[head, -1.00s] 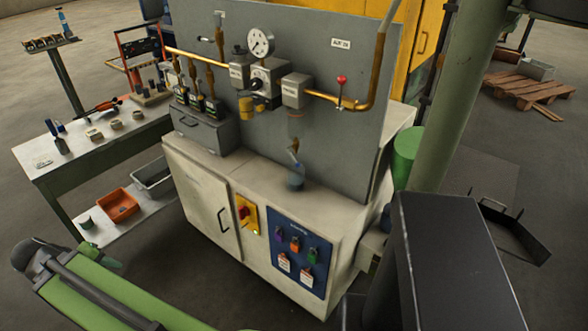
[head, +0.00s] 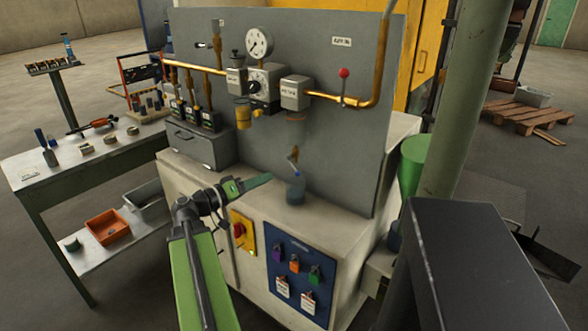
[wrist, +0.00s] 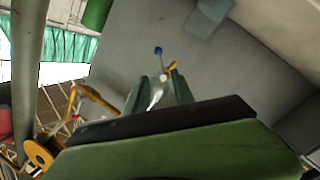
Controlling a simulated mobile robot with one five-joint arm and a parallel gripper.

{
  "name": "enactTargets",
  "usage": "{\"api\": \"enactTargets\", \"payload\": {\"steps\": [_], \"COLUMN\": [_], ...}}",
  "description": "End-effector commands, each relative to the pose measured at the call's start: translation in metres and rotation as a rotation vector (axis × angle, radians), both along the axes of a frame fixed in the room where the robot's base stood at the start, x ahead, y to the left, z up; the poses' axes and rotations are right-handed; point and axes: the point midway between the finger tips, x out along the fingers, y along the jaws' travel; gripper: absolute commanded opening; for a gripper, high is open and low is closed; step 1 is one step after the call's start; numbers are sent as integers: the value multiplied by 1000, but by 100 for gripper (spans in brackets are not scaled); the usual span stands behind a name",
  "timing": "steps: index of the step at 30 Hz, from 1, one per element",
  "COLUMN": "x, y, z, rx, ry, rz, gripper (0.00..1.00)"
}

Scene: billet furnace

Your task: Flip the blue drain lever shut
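The drain lever (head: 293,163) is a small light lever with a blue end, low on the grey panel under the brass fitting. It slants in the head view. In the wrist view the lever (wrist: 158,70) has a blue knob and lies in line with the gap between my fingers. My gripper (head: 262,181) is left of the lever in the head view, above the cabinet top, and looks apart from it. In the wrist view my gripper (wrist: 160,88) has its fingers spread, with nothing clearly held between them.
Above are a gauge (head: 259,42), valve boxes and a red-knobbed lever (head: 344,74) on a copper pipe. A grey box (head: 199,144) stands left. A switch panel (head: 297,269) is on the cabinet front.

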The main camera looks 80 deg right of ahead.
Motion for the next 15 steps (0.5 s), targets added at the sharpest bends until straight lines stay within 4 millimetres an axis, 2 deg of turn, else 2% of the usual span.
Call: {"api": "enactTargets", "payload": {"steps": [1,9,15], "x": [-11,-57,-80], "y": [-10,-58,-80], "z": [0,0,0], "rx": [0,2,1], "ry": [-1,0,0], "rz": [-5,-4,-2], "gripper": [30,30,30]}}
